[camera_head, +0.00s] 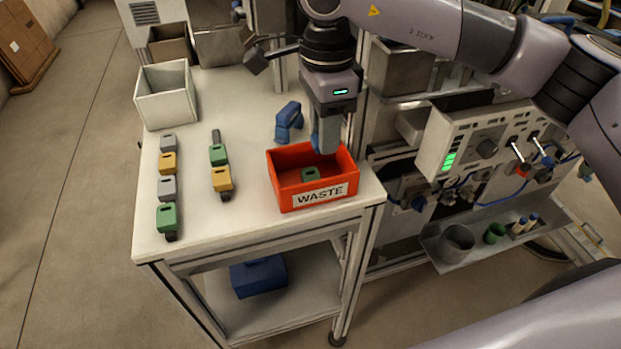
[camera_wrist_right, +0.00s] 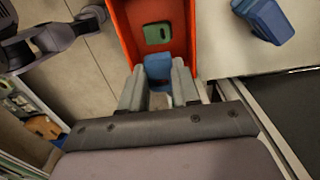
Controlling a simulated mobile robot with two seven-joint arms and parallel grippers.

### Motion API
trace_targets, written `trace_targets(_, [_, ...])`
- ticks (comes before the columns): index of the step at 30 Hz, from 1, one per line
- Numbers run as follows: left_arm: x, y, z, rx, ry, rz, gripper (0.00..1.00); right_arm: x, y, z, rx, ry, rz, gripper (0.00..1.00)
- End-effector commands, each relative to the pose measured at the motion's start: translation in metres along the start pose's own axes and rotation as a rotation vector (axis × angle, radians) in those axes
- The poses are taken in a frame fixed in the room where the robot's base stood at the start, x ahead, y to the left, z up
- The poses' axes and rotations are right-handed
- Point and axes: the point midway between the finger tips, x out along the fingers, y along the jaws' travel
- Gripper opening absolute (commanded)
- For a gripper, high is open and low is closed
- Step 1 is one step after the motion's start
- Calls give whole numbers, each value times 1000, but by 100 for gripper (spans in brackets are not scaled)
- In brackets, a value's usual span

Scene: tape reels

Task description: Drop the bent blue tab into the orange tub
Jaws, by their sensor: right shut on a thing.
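The orange tub (camera_head: 286,198), labelled WASTE, stands at the table's right front corner. Its wall also shows in the right wrist view (camera_wrist_right: 192,40). My right gripper (camera_head: 325,148) points down at the tub's back part. It is shut on a blue tab (camera_wrist_right: 158,66), which sits between its fingertips; in the head view the tab (camera_head: 315,142) is partly hidden by the fingers. Whether the tab is bent is hard to tell. A green piece (camera_head: 311,174) lies inside the tub, and it shows in the wrist view (camera_wrist_right: 157,33). My left gripper is not in view.
Another blue piece (camera_head: 288,118) lies on the table (camera_head: 245,110) behind the tub. Two rows of green, yellow and grey pieces (camera_head: 167,188) lie to the left. A white open bin (camera_head: 166,108) stands at the back left. A control box (camera_head: 470,140) stands at right.

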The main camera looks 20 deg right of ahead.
Motion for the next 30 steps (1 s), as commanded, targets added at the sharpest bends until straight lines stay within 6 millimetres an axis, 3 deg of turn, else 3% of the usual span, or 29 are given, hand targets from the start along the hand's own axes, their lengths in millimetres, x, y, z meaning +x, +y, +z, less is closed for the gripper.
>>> trace_targets(1, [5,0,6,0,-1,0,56,11,0,0,0,1,1,3])
trace_targets(6, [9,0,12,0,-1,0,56,24,0,0,0,0,-1,3])
trace_targets(15, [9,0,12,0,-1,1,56,25,0,0,0,0,-1,3])
trace_targets(16, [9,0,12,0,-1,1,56,25,0,0,1,0,-1,40])
trace_targets(18, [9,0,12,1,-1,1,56,25,0,0,0,0,-1,60])
trace_targets(30, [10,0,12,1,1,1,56,16,-1,0,1,0,-2,60])
